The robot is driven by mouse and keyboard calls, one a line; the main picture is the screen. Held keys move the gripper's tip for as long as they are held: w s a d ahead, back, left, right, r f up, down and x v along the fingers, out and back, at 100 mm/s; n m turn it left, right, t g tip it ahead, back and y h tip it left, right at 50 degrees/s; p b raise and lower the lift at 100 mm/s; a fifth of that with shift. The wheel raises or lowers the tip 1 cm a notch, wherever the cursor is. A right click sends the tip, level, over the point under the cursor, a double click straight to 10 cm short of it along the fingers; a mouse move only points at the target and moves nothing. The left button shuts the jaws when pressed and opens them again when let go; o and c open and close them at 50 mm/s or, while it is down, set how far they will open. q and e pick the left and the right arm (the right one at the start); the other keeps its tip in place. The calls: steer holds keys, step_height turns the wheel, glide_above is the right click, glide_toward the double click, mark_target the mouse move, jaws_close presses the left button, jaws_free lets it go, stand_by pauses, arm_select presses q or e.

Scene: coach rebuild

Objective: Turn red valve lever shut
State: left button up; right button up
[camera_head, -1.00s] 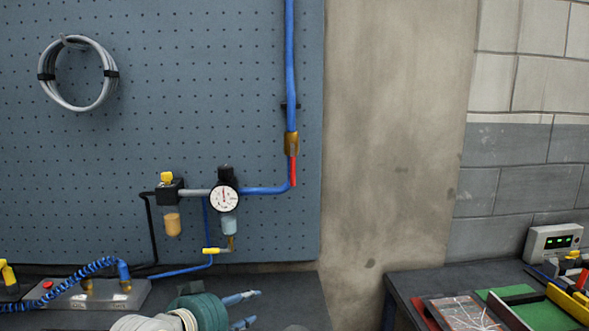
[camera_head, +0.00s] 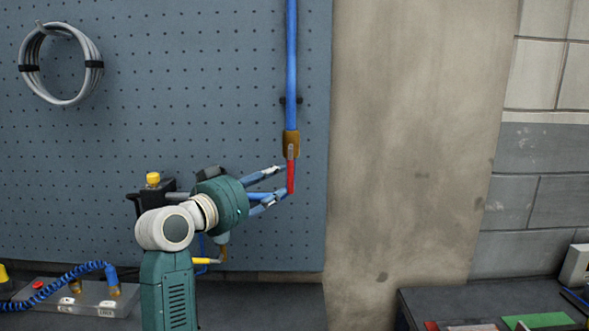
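The red valve lever (camera_head: 291,176) hangs straight down from the brass valve body (camera_head: 291,143), in line with the vertical blue pipe (camera_head: 291,65) on the pegboard. My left gripper (camera_head: 284,181) reaches in from the left, its fingers pointing right. The fingers are spread, one above the other, with their tips at the lever's left edge. I cannot tell whether they touch the lever. The gripper and wrist hide most of the gauge and regulator behind them. My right gripper is not in view.
A coiled grey hose (camera_head: 60,64) hangs at the upper left of the pegboard (camera_head: 180,90). A yellow-knobbed fitting (camera_head: 153,180) is behind my arm. A grey box with a blue coiled hose (camera_head: 110,272) stands on the lower left bench. Bare wall (camera_head: 400,150) lies right of the lever.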

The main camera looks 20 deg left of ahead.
mark_target(291, 174)
arm_select(q)
steer(key=p+x, duration=0.1)
steer(key=x, duration=0.2)
steer(key=shift+w+d+r, duration=0.2)
steer(key=shift+d, duration=0.05)
steer(key=shift+p+x, duration=0.35)
steer(key=shift+x, duration=0.65)
steer(key=w, duration=0.2)
steer(key=shift+w+d+f+p, duration=0.25)
steer(key=shift+d+f+p, duration=0.05)
steer(key=shift+d+p, duration=0.05)
steer(key=shift+w, duration=0.1)
steer(key=c, duration=0.5)
jaws_close()
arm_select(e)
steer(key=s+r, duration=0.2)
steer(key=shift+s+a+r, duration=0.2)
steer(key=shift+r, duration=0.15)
